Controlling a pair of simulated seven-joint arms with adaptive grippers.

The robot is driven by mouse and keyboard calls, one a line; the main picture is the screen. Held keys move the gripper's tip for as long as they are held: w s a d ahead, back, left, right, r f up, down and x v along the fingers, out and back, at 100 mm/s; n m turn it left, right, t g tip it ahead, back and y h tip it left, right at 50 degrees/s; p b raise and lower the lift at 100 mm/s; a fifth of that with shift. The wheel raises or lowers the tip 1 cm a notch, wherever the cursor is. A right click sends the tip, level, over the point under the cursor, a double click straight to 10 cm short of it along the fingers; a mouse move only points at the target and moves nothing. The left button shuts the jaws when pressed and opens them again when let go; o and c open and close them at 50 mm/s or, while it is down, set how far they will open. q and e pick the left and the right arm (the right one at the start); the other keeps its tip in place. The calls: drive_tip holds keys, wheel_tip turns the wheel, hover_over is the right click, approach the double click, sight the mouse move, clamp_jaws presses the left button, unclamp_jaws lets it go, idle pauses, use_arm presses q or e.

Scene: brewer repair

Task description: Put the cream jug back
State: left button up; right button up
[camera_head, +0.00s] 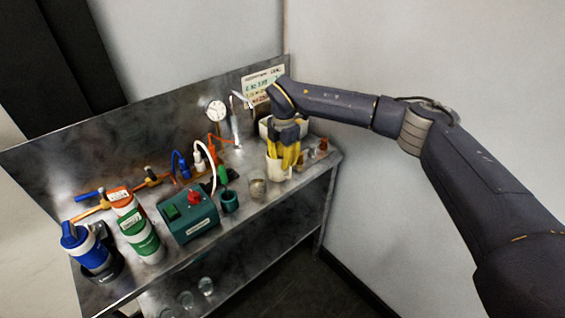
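The cream jug (279,172) stands upright, as far as I can see, near the right end of the steel bench. My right gripper (285,158) points down at it, with its yellow fingers at the jug's rim and upper part. The fingers and wrist hide part of the jug's top. I cannot tell whether the fingers are closed on its wall or only beside it. My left gripper is not in view.
A green box (188,216) and several canisters fill the left.

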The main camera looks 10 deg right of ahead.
wheel_tip(320, 180, up, 11)
drive_tip(key=shift+s+f, duration=0.15)
